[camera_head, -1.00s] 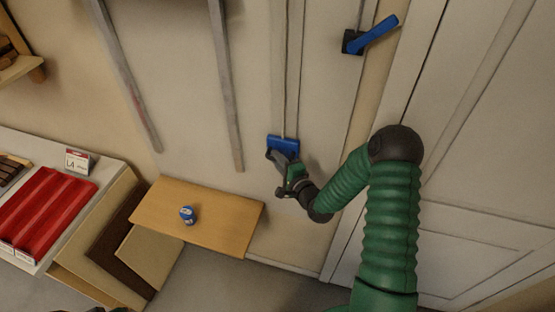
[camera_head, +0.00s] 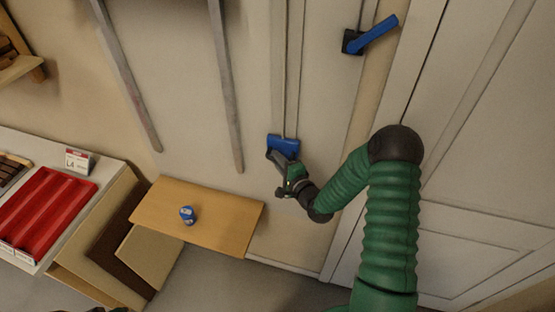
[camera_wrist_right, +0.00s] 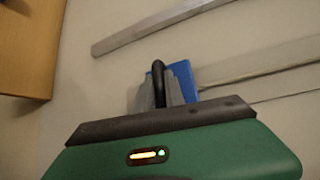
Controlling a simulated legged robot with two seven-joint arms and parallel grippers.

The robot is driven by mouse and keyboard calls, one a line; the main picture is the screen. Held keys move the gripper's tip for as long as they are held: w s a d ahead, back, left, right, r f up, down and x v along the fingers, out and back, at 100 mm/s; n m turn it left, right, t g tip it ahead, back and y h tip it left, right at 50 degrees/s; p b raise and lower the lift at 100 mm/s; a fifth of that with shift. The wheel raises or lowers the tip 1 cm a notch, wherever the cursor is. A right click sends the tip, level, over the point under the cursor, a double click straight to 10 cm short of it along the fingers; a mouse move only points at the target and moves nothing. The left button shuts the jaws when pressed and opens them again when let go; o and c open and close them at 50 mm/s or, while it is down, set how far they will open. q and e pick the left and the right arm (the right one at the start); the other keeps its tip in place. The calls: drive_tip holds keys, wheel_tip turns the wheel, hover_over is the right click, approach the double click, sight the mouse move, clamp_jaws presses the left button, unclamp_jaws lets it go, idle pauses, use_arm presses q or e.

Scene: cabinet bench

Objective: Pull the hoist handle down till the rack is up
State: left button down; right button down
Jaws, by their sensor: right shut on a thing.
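I cannot make out a raised rack in these views.
A blue lever (camera_head: 378,32) on a dark mount is at upper right, beside a white door (camera_head: 480,150). A wooden board (camera_head: 230,218) with a small blue item (camera_head: 187,215) is at lower left. A red tray (camera_head: 45,210) sits on a white counter at far left.

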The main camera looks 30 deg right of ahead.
drive_tip(key=shift+f, duration=0.1)
drive_tip(key=shift+f+b, duration=0.85)
drive_tip(key=shift+b, duration=0.05)
drive_tip(key=c, duration=1.4)
unclamp_jaws()
drive_tip(key=shift+d, duration=0.1)
drive_tip(key=s+r+p, duration=0.2)
drive_tip(key=s+p, duration=0.1)
drive_tip(key=s, duration=1.3)
drive_tip(key=shift+s+a+r, duration=0.15)
drive_tip(key=shift+s+a, duration=0.15)
drive_tip(key=shift+a, duration=0.15)
